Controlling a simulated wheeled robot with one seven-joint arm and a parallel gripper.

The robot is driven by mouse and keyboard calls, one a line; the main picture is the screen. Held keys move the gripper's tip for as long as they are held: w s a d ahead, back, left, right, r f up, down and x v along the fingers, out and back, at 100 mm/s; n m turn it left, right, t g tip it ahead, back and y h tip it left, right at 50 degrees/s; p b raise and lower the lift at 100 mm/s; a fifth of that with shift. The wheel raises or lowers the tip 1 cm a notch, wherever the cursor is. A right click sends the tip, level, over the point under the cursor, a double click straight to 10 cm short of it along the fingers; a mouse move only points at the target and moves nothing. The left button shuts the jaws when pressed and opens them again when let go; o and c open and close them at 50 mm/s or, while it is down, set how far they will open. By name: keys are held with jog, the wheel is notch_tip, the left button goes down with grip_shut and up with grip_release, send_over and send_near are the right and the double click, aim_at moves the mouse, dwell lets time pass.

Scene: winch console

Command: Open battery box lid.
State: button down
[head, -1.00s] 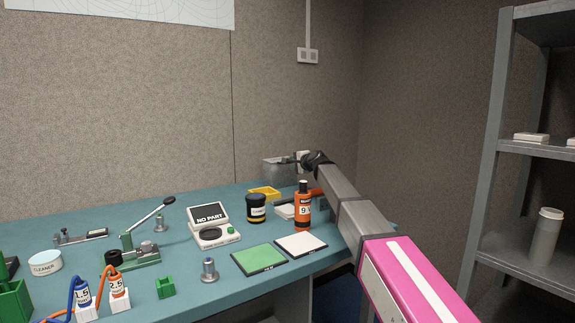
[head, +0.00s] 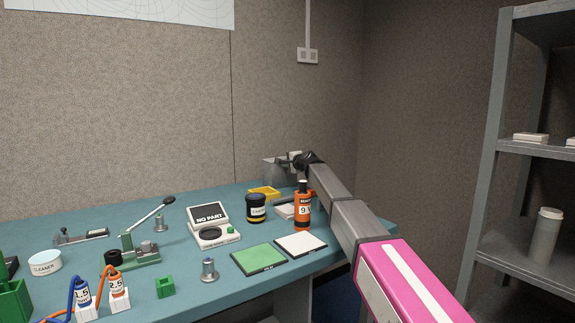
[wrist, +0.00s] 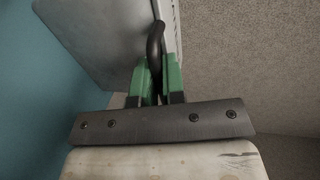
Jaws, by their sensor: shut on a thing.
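The battery box (head: 283,177) is a grey box at the back right of the bench, partly hidden behind my arm and other items. In the wrist view its smooth grey panel (wrist: 100,40) fills the upper left. A dark curved handle (wrist: 155,45) stands at the panel's edge. My gripper (wrist: 158,75) has green fingers shut on this handle, one on each side. In the head view my gripper (head: 291,159) is small and sits at the top of the box. How far the lid is raised is hard to tell.
An orange bottle (head: 302,208), a black jar (head: 256,208) and a yellow tray (head: 264,193) stand close in front of the box. A green mat (head: 259,258) and a white mat (head: 300,245) lie nearer. A grey shelf (head: 492,150) stands at right, apart from the bench.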

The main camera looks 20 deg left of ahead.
jog(key=shift+r, duration=0.1)
jog(key=shift+w+a+r+g+h, duration=0.15)
jog(key=shift+r+g+h, duration=0.5)
jog(key=shift+r, duration=0.3)
jog(key=w+a+r+g+h, duration=0.1)
jog(key=r, duration=0.1)
jog(key=a+r+g+h, duration=0.1)
jog(key=r+g+h, duration=0.1)
jog(key=w+a+r+g+h, duration=0.1)
jog(key=r+h, duration=0.1)
jog(key=shift+w+r+g, duration=0.25)
jog(key=shift+w+r, duration=0.05)
jog(key=shift+r, duration=0.05)
jog(key=shift+w+a+r+g+h, duration=0.55)
jog(key=shift+r+g+h, duration=0.15)
jog(key=shift+h, duration=0.35)
jog(key=w+a+r, duration=0.1)
jog(key=w+a, duration=0.4)
jog(key=a, duration=0.1)
jog(key=shift+r+g+h, duration=0.3)
jog(key=shift+a, duration=0.15)
